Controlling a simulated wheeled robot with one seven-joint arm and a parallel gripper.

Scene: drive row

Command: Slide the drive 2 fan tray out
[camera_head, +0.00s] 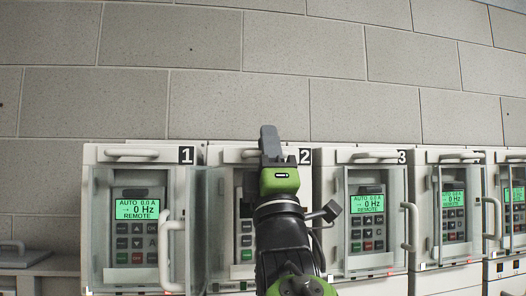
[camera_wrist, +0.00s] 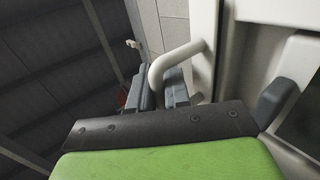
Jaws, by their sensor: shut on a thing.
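The drive 2 fan tray (camera_head: 228,156) is the pale strip along the top of the drive marked 2, second from the left in the head view. My gripper (camera_head: 270,142) is in front of this strip and hides much of it and of the drive below. In the wrist view my gripper's dark fingers (camera_wrist: 163,88) are shut on the tray's pale bar handle (camera_wrist: 178,57). The handle is bent and joins a pale front at the right. I cannot tell from these views how far the tray stands out from the drive.
Drive 1 (camera_head: 137,210) stands to the left and drive 3 (camera_head: 367,207) to the right, each with a lit green display and a projecting door handle. More drives (camera_head: 453,205) continue right. A block wall (camera_head: 240,105) rises behind the row. Space above the drives looks clear.

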